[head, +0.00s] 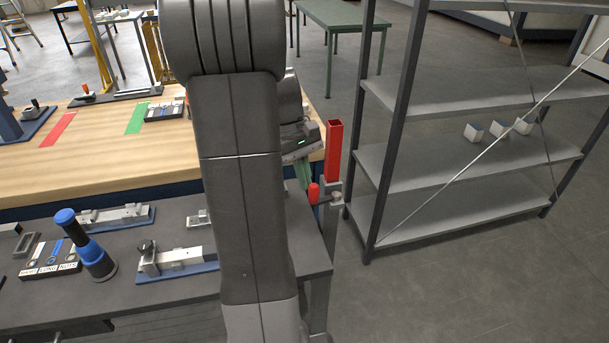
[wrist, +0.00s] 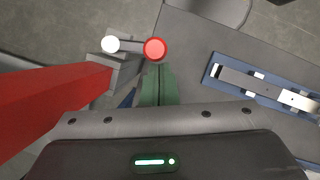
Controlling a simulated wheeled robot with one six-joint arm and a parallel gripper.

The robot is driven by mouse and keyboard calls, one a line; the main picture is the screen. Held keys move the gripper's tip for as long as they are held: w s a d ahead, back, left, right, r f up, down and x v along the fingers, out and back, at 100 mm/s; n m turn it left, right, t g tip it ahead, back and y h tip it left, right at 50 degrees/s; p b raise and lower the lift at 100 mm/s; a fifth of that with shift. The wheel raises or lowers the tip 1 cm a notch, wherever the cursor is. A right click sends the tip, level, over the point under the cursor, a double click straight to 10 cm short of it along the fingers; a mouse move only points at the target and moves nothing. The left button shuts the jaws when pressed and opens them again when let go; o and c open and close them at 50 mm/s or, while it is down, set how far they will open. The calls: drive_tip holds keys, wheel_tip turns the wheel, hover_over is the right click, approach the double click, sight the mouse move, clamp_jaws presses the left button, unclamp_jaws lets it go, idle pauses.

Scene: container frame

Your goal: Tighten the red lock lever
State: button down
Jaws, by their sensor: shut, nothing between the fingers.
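The red lock lever (head: 314,193) has a rounded red knob and stands by a grey post at the right end of the dark bench. In the wrist view its round red end (wrist: 154,49) lies just beyond my fingertips, beside a white-ended metal piece (wrist: 110,44). My gripper (head: 304,176) has green fingers, shut and empty, close to the red knob. In the wrist view my gripper (wrist: 158,75) points at the knob; whether they touch I cannot tell. A red square tube (head: 334,150) rises from the post and also shows in the wrist view (wrist: 50,103).
The dark bench (head: 120,300) carries metal fixtures on blue bases (head: 178,270) and a blue-topped cylinder (head: 85,245). A wooden table (head: 100,165) stands behind. A grey shelf rack (head: 470,165) stands to the right. My arm hides part of the bench.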

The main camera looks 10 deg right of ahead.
drive_tip(key=shift+s, duration=0.2)
drive_tip(key=s+d+n+t+h+p, duration=0.2)
drive_tip(key=s+n, duration=0.6)
drive_tip(key=n, duration=0.6)
drive_tip(key=shift+d+t+h+p, duration=0.3)
drive_tip(key=shift+d+t+p, duration=0.55)
drive_tip(key=shift+d+t, duration=0.3)
drive_tip(key=s+a+r, duration=0.1)
drive_tip(key=a+r, duration=0.6)
drive_tip(key=r, duration=0.2)
drive_tip(key=shift+s+a+r+p, duration=0.15)
drive_tip(key=shift+s+a+p, duration=0.15)
drive_tip(key=shift+p, duration=0.15)
